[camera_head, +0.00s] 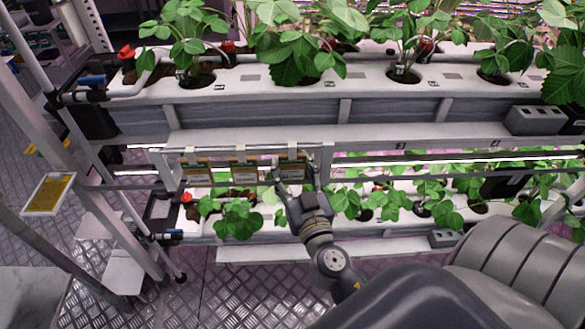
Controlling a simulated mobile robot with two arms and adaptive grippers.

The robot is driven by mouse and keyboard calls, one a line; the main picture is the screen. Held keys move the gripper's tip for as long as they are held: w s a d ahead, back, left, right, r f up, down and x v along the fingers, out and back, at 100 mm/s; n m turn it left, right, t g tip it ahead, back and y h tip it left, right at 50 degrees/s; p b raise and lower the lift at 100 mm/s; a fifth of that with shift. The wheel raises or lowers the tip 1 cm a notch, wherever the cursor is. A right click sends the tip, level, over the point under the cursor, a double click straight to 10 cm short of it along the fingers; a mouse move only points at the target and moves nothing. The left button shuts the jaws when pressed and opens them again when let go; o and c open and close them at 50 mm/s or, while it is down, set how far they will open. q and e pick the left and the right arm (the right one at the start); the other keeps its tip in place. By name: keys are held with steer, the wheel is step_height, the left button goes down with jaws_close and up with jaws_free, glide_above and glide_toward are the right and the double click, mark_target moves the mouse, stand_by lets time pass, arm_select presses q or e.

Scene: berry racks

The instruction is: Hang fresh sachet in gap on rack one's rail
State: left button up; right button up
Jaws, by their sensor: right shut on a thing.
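My right gripper (294,175) reaches up to the rail under the upper trough of the rack. It is shut on a sachet (291,171), a small brown-and-green packet with a pale top tab. The held sachet is upright at the rail, in line with two similar sachets to its left, a middle one (245,175) and a left one (197,173). The fingers partly cover its sides, and I cannot tell whether its tab rests on the rail (350,144). My left gripper is out of view.
The upper trough (300,87) with leafy plants runs above the rail. The lower trough (262,234) with more plants lies just below the gripper. A rack post (85,170) stands at left with a yellow card (49,194) near it. A grey box (535,119) sits at right.

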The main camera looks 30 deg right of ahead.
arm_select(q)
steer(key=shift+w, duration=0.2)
arm_select(e)
steer(key=o, duration=0.9)
steer(key=shift+r, duration=0.1)
steer(key=shift+o, duration=0.5)
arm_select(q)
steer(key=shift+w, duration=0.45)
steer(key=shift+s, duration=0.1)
arm_select(e)
steer(key=shift+s, duration=0.1)
steer(key=v, duration=1.2)
